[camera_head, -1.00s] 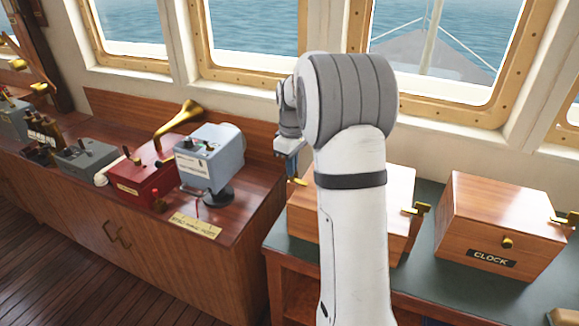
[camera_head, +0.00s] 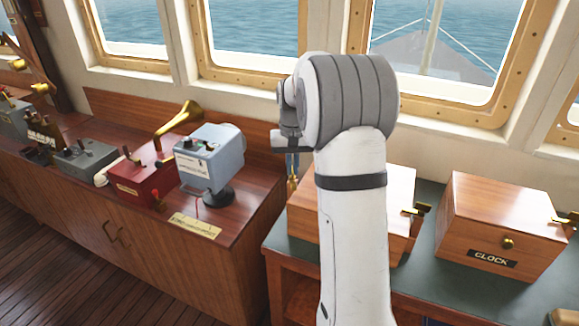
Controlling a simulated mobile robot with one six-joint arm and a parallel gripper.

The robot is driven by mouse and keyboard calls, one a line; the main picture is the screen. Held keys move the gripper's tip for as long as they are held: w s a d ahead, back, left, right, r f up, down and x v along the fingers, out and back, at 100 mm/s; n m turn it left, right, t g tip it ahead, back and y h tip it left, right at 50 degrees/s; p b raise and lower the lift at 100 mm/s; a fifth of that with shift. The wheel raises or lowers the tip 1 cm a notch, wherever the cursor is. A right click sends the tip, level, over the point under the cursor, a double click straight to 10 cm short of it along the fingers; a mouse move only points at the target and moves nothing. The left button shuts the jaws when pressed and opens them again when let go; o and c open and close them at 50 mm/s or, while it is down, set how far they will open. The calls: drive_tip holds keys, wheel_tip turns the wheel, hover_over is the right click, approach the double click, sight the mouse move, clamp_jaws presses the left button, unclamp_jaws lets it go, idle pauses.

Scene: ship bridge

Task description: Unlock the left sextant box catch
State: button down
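A wooden box (camera_head: 398,184), the likely sextant box, stands on the green-topped table, mostly hidden behind my arm. Its front and any label are hidden. A brass catch (camera_head: 415,211) sticks out at its right side. At its left side a small brass piece (camera_head: 292,186), seemingly the left catch, shows just below my gripper. My gripper (camera_head: 292,166) points down at the box's left edge, partly hidden by my arm. Its bluish fingertips are at or just above the brass piece; I cannot tell whether they touch it, nor how far they are apart.
A wooden box labelled CLOCK (camera_head: 505,222) stands to the right on the green tabletop (camera_head: 438,275). A wooden cabinet at left bears a grey-blue instrument (camera_head: 209,160), a red box with a brass horn (camera_head: 150,180) and a grey box (camera_head: 85,158). Windows rise behind.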

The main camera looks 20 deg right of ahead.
drive_tip(key=m, duration=0.5)
drive_tip(key=shift+s+f+m, duration=0.1)
drive_tip(key=shift+m, duration=0.2)
idle(0.4)
drive_tip(key=c, duration=1.6)
unclamp_jaws()
